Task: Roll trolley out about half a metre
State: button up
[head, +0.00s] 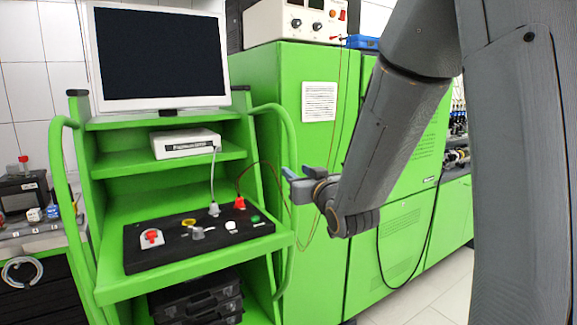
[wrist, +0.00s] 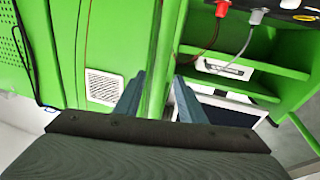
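The green trolley (head: 172,200) stands upright at the left in the head view, with curved tube handles on both sides. Its right handle (head: 291,145) also shows in the wrist view as a green bar (wrist: 160,65). My gripper (head: 297,172) is beside this handle, about level with the middle of the trolley. In the wrist view my gripper (wrist: 159,88) has its two blue-grey fingers apart, with the handle running between them in the picture. I cannot tell whether either finger touches it. Nothing else is between the fingers.
The trolley carries a monitor (head: 158,55), a white box (head: 185,143) and a black control panel (head: 198,238). Thin cables hang toward the green cabinet (head: 308,130) close on the right. A dark bench (head: 30,240) stands at left. Some tiled floor (head: 430,300) shows at lower right.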

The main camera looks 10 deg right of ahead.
jog(key=w+p, duration=0.1)
jog(key=w, duration=0.6)
jog(key=shift+w+a, duration=0.25)
jog(key=shift+a, duration=0.2)
grip_shut()
dwell(1.4)
